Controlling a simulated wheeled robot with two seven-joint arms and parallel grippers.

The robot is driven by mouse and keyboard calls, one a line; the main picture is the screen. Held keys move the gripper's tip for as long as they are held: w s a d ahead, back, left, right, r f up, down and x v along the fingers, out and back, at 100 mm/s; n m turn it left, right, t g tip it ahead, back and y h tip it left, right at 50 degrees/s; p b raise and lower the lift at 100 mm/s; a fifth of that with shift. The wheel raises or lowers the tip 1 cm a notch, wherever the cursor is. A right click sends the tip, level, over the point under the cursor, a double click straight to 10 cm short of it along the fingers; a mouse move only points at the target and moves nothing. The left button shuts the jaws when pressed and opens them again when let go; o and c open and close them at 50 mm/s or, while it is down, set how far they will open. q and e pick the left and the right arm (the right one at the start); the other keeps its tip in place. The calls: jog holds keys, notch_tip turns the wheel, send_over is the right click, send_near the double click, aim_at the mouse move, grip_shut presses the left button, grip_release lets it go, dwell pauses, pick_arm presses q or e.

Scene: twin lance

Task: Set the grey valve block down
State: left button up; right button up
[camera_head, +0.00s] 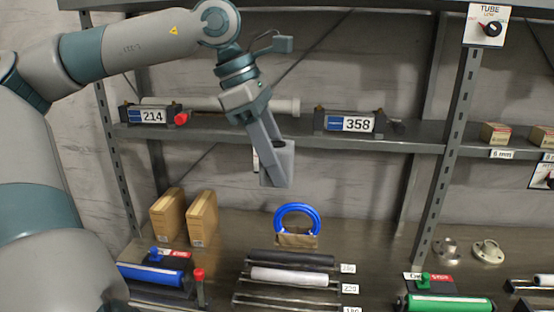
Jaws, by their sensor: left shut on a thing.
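My left gripper (270,150) reaches in from the upper left and points down. It is shut on the grey valve block (283,166), which hangs in the air in front of the back wall, just below the level of the upper shelf. The block is tilted a little, and the gripper fingers hide part of it. The lower shelf (360,240) lies beneath it. My right gripper is not in the picture.
A blue ring (298,212) on a small brown base stands below the block. Two cardboard boxes (186,217) stand left of it. Several rollers (290,276) lie in front. The upper shelf (420,143) carries holders labelled 214 (152,116) and 358 (350,123). Bare shelf lies right of the ring.

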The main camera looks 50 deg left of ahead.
pick_arm(q)
jog(key=shift+a+f, duration=0.1)
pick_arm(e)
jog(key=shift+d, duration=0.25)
pick_arm(q)
jog(key=shift+a+f, duration=0.2)
jog(key=shift+f, duration=0.1)
jog(key=a+f+m+g, duration=0.1)
jog(key=a+f+m, duration=0.2)
jog(key=f, duration=0.8)
jog(key=shift+m+g+h+b, duration=0.3)
jog(key=shift+m+h, duration=0.1)
jog(key=shift+m, duration=0.2)
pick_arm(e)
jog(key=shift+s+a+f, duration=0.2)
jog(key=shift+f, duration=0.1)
pick_arm(q)
jog(key=shift+w+f, duration=0.15)
jog(key=shift+f, duration=0.35)
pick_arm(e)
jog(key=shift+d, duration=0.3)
